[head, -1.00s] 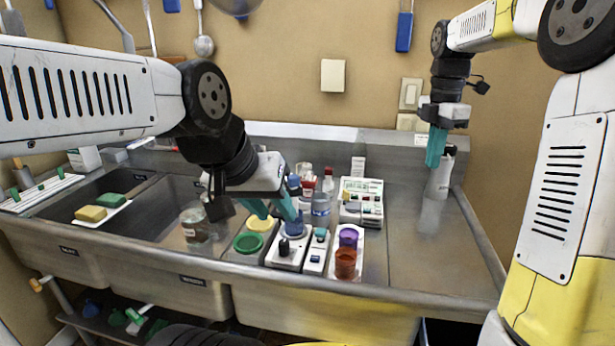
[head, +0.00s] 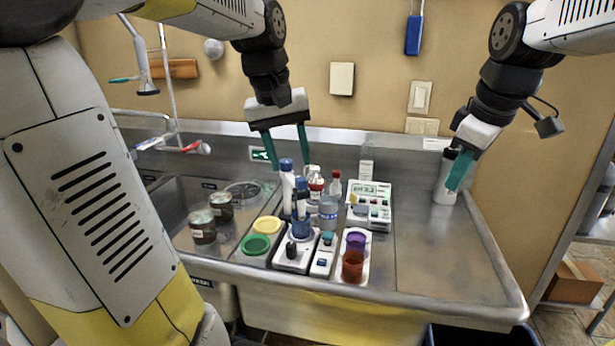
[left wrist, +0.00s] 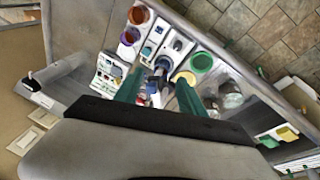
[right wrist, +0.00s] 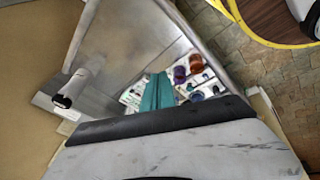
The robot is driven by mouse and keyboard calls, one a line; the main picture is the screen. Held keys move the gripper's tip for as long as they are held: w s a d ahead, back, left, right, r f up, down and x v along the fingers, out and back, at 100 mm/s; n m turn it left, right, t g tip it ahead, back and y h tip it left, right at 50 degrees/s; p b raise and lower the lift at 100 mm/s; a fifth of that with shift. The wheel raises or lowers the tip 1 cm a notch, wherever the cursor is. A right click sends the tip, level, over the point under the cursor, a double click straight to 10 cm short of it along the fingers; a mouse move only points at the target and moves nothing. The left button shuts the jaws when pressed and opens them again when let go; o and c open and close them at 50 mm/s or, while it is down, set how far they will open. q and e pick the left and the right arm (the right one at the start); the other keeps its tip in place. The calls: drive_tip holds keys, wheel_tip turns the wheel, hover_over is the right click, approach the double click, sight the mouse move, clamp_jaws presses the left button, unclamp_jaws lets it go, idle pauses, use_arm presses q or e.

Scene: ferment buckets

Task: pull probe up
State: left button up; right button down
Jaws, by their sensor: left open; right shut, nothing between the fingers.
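A white, blue-capped upright stick (head: 287,187) stands among the items on the sink's deck. A shorter dark-blue-capped piece (head: 302,189) stands just in front of it, in a blue cup (head: 302,228). I cannot tell for sure which is the probe. My left gripper (head: 289,161) is open and empty, fingers pointing down around the height of the white stick's top; contact is not visible. In the left wrist view its fingers (left wrist: 159,90) spread either side of blue-topped items. My right gripper (head: 459,170) is shut and empty beside a white bottle (head: 442,186).
A white meter (head: 369,205) with a display stands right of the cups. Purple (head: 355,241) and red-brown (head: 352,266) cups sit in a white tray. Green (head: 255,244) and yellow (head: 267,225) lids and two jars (head: 202,227) are to the left.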

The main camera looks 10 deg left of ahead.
sight(301, 179)
use_arm(q)
drive_tip(key=w+n+g, duration=0.1)
drive_tip(key=w, duration=0.2)
drive_tip(key=w+f+n+y, duration=0.1)
drive_tip(key=w, duration=0.3)
drive_tip(key=w+f+n+g, duration=0.1)
drive_tip(key=w, duration=0.2)
drive_tip(key=shift+w+a+f+g, duration=0.1)
drive_tip(key=shift+w+g, duration=0.2)
drive_tip(key=shift+w, duration=0.1)
drive_tip(key=shift+w+f+y, duration=0.15)
drive_tip(key=shift+w+y, duration=0.05)
drive_tip(key=shift+y, duration=0.1)
wheel_tip(301, 179, down, 8)
drive_tip(key=shift+r, duration=0.2)
use_arm(e)
drive_tip(key=s+a+f+m+t+y, duration=0.1)
drive_tip(key=s+f+m, duration=0.3)
drive_tip(key=s+m, duration=0.6)
drive_tip(key=shift+s+f+m+t, duration=0.25)
drive_tip(key=shift+s+m+t, duration=0.1)
drive_tip(key=shift+t, duration=0.55)
use_arm(q)
drive_tip(key=shift+c, duration=0.5)
use_arm(e)
drive_tip(key=shift+a, duration=0.15)
use_arm(q)
clamp_jaws()
